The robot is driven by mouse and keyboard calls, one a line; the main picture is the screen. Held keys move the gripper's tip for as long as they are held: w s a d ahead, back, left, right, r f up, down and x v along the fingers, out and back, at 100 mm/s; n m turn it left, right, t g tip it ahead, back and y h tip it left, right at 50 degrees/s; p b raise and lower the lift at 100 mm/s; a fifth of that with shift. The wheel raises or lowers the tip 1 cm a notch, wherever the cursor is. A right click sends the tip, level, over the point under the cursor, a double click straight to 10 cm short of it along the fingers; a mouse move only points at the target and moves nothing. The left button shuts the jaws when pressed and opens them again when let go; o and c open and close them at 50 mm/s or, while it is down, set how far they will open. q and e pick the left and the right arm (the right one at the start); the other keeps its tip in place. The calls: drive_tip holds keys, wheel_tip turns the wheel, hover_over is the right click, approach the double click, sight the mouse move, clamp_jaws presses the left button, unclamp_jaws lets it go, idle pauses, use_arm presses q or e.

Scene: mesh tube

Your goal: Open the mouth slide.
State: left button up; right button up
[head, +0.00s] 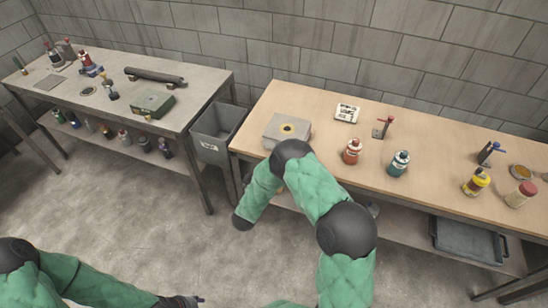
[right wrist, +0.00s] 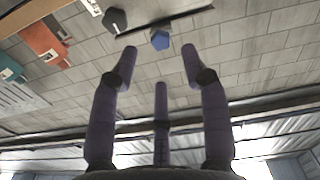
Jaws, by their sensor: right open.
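I cannot pick out the mouth slide for certain. A long dark tube (head: 155,77) lies on the left bench, too small to make out a slide on it. My right gripper (right wrist: 158,55) is open, its fingers spread with nothing between them; beyond them are a blue knob-like part (right wrist: 160,40) and a dark bar (right wrist: 180,19). In the head view my right arm reaches over the floor in front of the right bench, and its fingers are not clearly seen there. My left gripper (head: 190,301) is low at the bottom edge, small and partly cut off.
The right bench (head: 330,150) holds a grey block (head: 286,130), a white labelled card (head: 347,113), a red bottle (head: 352,152), a teal bottle (head: 400,163) and a yellow bottle (head: 476,183). A grey bin (head: 214,130) stands between the benches.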

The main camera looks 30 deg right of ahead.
drive_tip(key=shift+v, duration=2.2)
drive_tip(key=shift+d, duration=0.1)
drive_tip(key=s+a+f+n+g+y, duration=0.2)
drive_tip(key=s+a+f+y, duration=0.1)
drive_tip(key=a+f+y, duration=0.4)
drive_tip(key=s+a+f+n+g+y, duration=0.1)
drive_tip(key=s+a+f+y, duration=0.15)
drive_tip(key=f+y, duration=0.45)
drive_tip(key=s+a+f+g+y, duration=0.2)
drive_tip(key=s+a+g, duration=0.2)
drive_tip(key=s, duration=0.6)
drive_tip(key=s+a+f+n+g+y, duration=0.1)
drive_tip(key=s+a+g, duration=0.3)
drive_tip(key=s, duration=0.6)
drive_tip(key=shift+a+f+n+y, duration=0.3)
drive_tip(key=shift+a+f+y, duration=0.1)
drive_tip(key=shift+a+f, duration=0.2)
